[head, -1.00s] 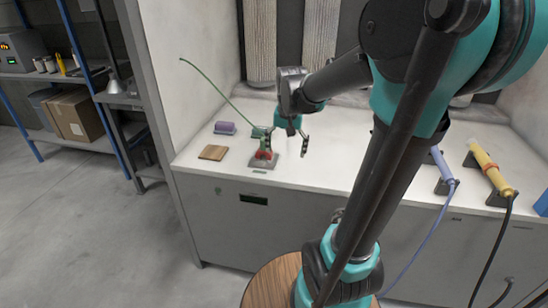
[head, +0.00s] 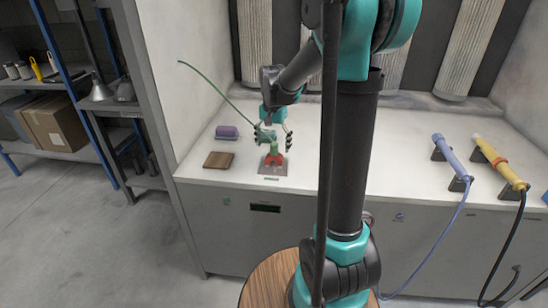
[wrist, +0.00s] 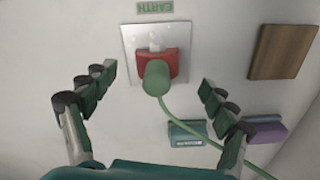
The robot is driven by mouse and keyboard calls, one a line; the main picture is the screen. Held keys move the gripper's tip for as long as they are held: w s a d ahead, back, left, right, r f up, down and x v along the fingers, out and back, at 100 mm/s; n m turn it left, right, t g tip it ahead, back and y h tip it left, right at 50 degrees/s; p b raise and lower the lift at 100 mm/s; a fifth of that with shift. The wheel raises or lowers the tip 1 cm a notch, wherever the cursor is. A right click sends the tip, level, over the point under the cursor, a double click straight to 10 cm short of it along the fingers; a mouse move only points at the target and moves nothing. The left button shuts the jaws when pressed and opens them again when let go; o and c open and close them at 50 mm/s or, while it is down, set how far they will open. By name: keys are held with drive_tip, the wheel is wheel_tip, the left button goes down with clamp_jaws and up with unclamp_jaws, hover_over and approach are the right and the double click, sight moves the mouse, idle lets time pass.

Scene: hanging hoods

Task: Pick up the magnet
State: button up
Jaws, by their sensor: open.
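The magnet, a red piece (head: 274,160) with a green round grip (head: 274,148) and a thin green cable, sits on a grey metal plate (head: 272,170) near the bench's front edge. In the wrist view the red piece (wrist: 172,62) lies on its plate beside an EARTH label (wrist: 168,7), with the green grip (wrist: 156,77) pointing towards the camera. My gripper (head: 273,139) is open and empty just above it. In the wrist view the fingers of my gripper (wrist: 160,82) stand apart on either side of the grip; contact cannot be seen.
A wooden block (head: 218,160) and a purple block (head: 227,132) lie left of the magnet. A teal labelled block (wrist: 194,133) is close by. Blue (head: 449,155) and yellow (head: 499,163) tools rest on stands at right. The bench middle is partly behind my arm.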

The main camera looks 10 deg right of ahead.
sight(274, 158)
drive_tip(key=shift+d+f, duration=0.15)
drive_tip(key=shift+f, duration=3.15)
drive_tip(key=shift+c, duration=0.2)
drive_tip(key=c, duration=1.5)
